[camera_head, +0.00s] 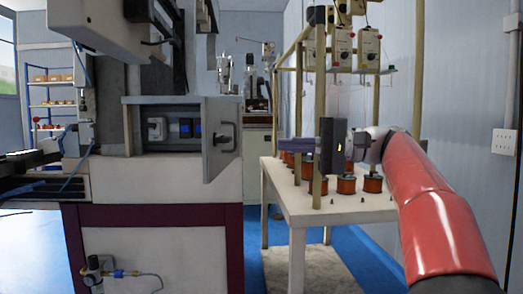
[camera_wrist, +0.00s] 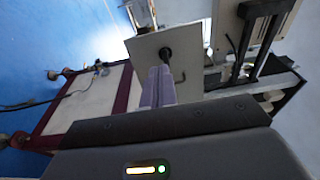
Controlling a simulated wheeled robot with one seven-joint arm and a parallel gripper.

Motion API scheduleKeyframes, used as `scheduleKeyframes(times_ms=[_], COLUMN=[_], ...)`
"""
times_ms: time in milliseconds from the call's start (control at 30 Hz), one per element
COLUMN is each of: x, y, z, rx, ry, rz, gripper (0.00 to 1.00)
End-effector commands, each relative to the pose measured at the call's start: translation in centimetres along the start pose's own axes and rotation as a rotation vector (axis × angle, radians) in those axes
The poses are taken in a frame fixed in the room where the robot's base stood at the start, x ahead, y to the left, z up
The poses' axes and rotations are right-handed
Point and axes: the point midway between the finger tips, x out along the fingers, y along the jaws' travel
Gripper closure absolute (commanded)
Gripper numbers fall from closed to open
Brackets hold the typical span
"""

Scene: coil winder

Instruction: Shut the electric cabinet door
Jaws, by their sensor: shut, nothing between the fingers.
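The electric cabinet (camera_head: 133,115) is a grey box set in the white machine, with its components showing inside. Its door (camera_head: 219,137) stands open at the right side and carries a dark handle (camera_head: 225,132). In the wrist view the door (camera_wrist: 150,44) is a pale panel beyond the fingers. My gripper (camera_head: 285,144) is shut and empty, pointing left toward the door, with a gap between them in the head view. The purple-grey fingers also show in the wrist view (camera_wrist: 158,85), overlapping the door's lower part; contact cannot be told there.
A white table (camera_head: 290,205) with several copper spools (camera_head: 345,184) stands below and behind my gripper. Wooden posts (camera_head: 298,90) and hanging tension units (camera_head: 341,48) rise behind it. Blue floor (camera_head: 252,240) shows between machine and table.

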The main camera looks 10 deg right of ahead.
Motion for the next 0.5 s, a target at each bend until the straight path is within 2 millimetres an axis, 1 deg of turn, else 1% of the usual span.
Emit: scheduleKeyframes(times_ms=[167, 300, 500], x=[3.2, 6.3, 10.3], y=[0.1, 0.1, 0.1], z=[0.1, 0.1, 0.1], rx=[0.001, 0.001, 0.001], ry=[-0.006, -0.005, -0.004], rz=[0.001, 0.002, 0.003], gripper=[1.0, 1.0, 1.0])
